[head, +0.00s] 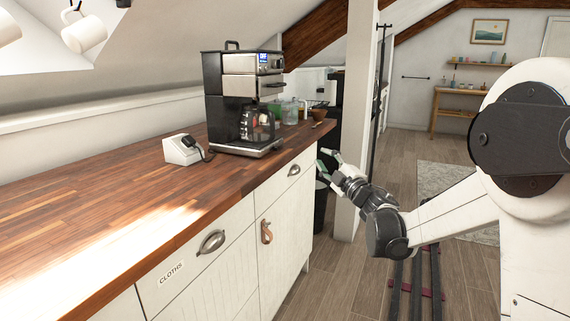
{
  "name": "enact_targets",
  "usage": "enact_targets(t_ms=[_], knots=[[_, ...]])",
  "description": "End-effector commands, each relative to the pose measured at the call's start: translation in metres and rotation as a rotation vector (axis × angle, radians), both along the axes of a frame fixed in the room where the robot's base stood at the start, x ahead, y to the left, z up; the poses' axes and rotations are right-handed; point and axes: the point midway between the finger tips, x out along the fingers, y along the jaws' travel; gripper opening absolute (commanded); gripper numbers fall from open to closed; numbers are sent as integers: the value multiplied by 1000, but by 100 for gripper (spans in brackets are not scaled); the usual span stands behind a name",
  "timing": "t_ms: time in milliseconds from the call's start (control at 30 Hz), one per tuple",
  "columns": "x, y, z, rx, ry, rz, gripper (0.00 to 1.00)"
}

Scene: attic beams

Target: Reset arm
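My arm (455,209) reaches in from the right side of the head view, low and bent toward the cabinet. My gripper (322,158) is at its end, just right of the counter's far right corner, in front of the white post. Its two fingers point up and left and look apart, with nothing seen between them. I cannot tell whether a fingertip touches the cabinet side.
The wooden counter (90,215) holds a coffee maker (240,90), a white socket box (182,150), glass jars (290,112) and a small brown pot (319,114). A white post (358,90) and dark bin (320,205) stand near my gripper. Floor rails (415,285) run below my arm.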

Motion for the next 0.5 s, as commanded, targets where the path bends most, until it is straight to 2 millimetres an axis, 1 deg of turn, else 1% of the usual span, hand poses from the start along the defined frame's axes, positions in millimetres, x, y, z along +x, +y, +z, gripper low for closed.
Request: enact_targets(t_ms=[33,100,200,333,467,500], knots=[[-8,-8,13,34,20,-40,23],[-17,-22,28,88,51,-98,23],[-33,-41,44,161,102,-178,23],[-58,-64,56,256,178,-278,23],[-88,-85,59,350,265,-372,23],[-99,-91,58,378,295,-399,23]])
